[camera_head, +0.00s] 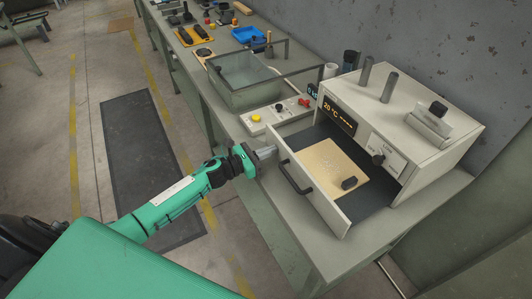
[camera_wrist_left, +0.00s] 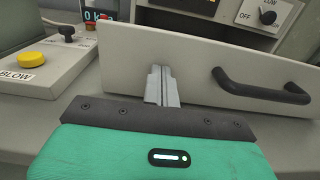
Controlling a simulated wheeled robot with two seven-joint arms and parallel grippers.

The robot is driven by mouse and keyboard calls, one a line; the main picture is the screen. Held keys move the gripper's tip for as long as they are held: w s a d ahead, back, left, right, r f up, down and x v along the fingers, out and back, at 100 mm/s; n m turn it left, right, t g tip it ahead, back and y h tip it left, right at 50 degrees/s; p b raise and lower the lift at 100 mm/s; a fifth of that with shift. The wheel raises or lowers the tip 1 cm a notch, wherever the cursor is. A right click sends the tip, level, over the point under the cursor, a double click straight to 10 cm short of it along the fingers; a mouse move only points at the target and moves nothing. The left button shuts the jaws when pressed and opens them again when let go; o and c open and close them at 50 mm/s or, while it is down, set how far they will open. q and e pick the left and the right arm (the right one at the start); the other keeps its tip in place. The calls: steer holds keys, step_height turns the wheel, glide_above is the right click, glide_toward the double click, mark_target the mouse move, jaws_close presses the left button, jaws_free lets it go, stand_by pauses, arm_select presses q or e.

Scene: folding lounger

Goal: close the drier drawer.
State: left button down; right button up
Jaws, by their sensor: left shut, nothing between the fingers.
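The drier (camera_head: 400,130) is a pale box with a display reading 20 °C, standing on the bench. The drawer front carries a black handle (camera_head: 294,180), which also shows in the left wrist view (camera_wrist_left: 262,92). My left gripper (camera_head: 266,153) is shut and empty, its fingertips (camera_wrist_left: 161,84) at the drawer front, left of the handle. I cannot tell whether they touch it. My right gripper is not in view.
A control box with a yellow button (camera_head: 256,117) and a red knob stands left of the drawer. A clear-walled bin (camera_head: 245,80) is behind it, with a blue tray (camera_head: 247,34) and tools farther along. The bench edge runs below the drawer; floor with a dark mat (camera_head: 145,160) is clear.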

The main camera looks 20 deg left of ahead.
arm_select(q)
steer(key=b, duration=0.6)
glide_toward(315, 139)
steer(key=r, duration=0.1)
steer(key=w+d+r, duration=0.1)
steer(key=r, duration=0.1)
steer(key=shift+w+d+r, duration=0.3)
steer(key=shift+w, duration=0.1)
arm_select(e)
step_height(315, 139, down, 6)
arm_select(q)
steer(key=b+x, duration=0.3)
steer(key=x, duration=0.4)
steer(key=shift+w+d+r, duration=0.1)
steer(key=shift+w+d, duration=0.1)
steer(key=shift+w, duration=0.1)
steer(key=shift+s, duration=0.1)
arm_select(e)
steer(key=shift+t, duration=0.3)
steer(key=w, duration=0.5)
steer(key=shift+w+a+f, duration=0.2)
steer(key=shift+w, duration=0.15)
arm_select(q)
steer(key=shift+a, duration=0.1)
